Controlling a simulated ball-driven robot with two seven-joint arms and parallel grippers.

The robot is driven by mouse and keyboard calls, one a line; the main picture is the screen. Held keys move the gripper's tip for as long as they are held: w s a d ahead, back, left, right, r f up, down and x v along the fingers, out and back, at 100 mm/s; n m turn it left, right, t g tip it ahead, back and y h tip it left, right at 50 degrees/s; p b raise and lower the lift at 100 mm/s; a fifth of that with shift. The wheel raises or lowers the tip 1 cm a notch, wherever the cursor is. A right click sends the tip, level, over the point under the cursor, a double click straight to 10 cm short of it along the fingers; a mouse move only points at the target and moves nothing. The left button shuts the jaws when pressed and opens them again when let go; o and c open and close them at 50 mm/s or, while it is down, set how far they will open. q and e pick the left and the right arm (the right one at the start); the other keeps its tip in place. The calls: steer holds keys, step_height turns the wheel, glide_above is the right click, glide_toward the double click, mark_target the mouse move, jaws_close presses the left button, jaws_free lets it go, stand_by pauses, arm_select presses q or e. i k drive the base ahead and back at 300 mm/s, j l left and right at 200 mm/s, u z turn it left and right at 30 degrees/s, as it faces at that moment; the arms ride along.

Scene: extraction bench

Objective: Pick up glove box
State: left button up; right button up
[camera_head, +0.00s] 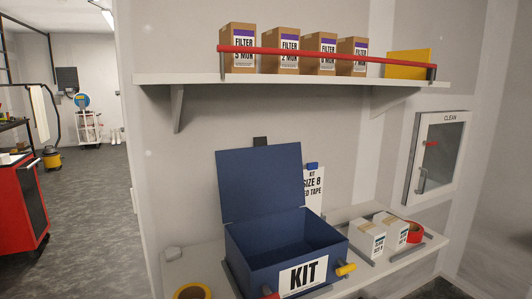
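Two small white cartons stand side by side on the bench, right of the blue kit box. The nearer carton (366,241) and the farther carton (393,229) have brown tops and printed labels too small to read. They look like glove boxes, but I cannot tell for sure. The blue kit box (253,256) has its lid raised and a "KIT" label on its front. Its inside looks empty where I can see it. Neither of my grippers is in view.
A red tape roll (415,232) lies beside the cartons, and a yellow roll (193,292) at the front left. Above, a shelf (290,78) with a red rail (300,53) holds several filter boxes. A "CLEAN" cabinet (455,119) hangs at right.

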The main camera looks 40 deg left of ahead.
mark_target(366, 238)
steer(key=l+u, duration=0.2)
steer(key=u, duration=0.15)
steer(key=l+u, duration=0.2)
steer(key=u, duration=0.15)
steer(key=l+u, duration=0.3)
steer(key=i+j, duration=0.05)
steer(key=j, duration=0.05)
